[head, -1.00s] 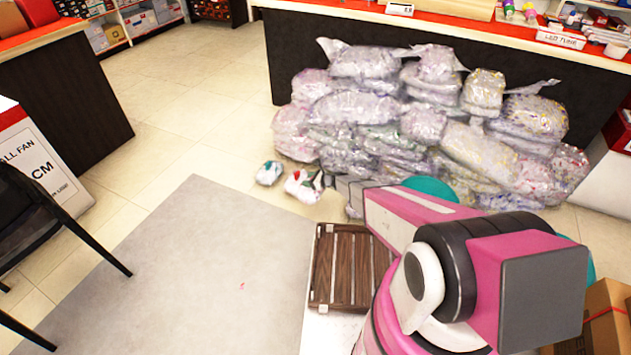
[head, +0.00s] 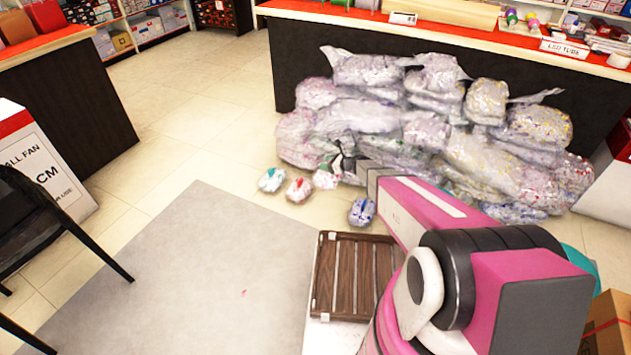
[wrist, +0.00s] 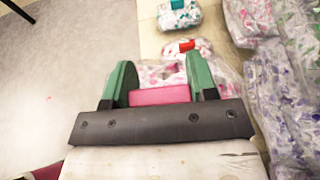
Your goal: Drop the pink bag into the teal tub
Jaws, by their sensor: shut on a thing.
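My gripper (head: 341,166) is low at the front left of the big heap of bags. In the wrist view its two green fingers (wrist: 158,85) are shut on the pink bag (wrist: 158,70), a clear wrapped bundle with pink print. The pink bag (head: 325,180) shows partly in the head view, at floor level beside the heap; I cannot tell whether it touches the floor. The teal tub (head: 582,256) shows only as a sliver at the right; my arm hides the rest, including its opening.
A teal-marked bag (head: 272,180), a red-marked bag (head: 299,190) and a blue bag (head: 362,212) lie on the floor nearby. The heap of bags (head: 430,130) stands against the counter. A brown slatted crate (head: 345,275) is in front.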

